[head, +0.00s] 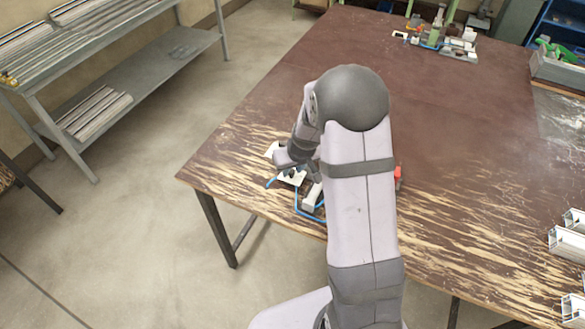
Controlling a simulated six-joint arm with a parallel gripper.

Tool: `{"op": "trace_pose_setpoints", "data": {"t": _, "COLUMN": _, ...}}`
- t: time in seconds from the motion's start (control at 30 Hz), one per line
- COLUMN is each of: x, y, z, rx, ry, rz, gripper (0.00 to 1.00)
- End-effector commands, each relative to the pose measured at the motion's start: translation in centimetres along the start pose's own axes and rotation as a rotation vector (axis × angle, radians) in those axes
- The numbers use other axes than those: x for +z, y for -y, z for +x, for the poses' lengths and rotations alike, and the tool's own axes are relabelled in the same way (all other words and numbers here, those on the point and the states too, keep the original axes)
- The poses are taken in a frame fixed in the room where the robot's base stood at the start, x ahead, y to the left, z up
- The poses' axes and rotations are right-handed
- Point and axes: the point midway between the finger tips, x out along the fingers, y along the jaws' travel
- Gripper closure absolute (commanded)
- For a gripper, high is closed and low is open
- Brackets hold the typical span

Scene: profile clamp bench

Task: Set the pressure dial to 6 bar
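The clamp fixture, with white and grey parts (311,197) and a blue hose (298,203), sits near the front edge of the worn brown bench. My arm covers much of it. A small red part (398,172) shows just right of my arm. My gripper (308,174) is down at the left part of the fixture, close above or touching the white parts. Its fingers are small and partly hidden, so I cannot tell whether they are open or shut. I cannot make out the pressure dial or its reading.
The bench top (258,95) is clear behind and left of the fixture. A second fixture (440,40) stands at the far edge. Aluminium profiles (567,240) lie at the right edge, and a grey bin (560,72) stands at the far right. A metal shelf (165,62) stands left.

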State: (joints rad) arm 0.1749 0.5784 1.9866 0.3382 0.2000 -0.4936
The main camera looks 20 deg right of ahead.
Motion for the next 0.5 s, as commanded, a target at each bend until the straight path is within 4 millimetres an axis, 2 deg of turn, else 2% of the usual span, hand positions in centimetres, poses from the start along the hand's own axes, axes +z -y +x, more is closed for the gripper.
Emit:
{"op": "trace_pose_setpoints", "data": {"t": 0.03, "x": 0.01, "y": 0.0, "z": -0.01, "rx": 0.0, "ry": 0.0, "rz": 0.0, "gripper": 0.88}}
{"op": "trace_pose_setpoints", "data": {"t": 0.1, "x": 0.01, "y": -0.01, "z": -0.01, "rx": 0.0, "ry": 0.0, "rz": 0.0, "gripper": 1.0}}
{"op": "trace_pose_setpoints", "data": {"t": 0.5, "x": -0.12, "y": -0.06, "z": -0.3, "rx": 0.01, "ry": 0.004, "rz": 0.018, "gripper": 1.0}}
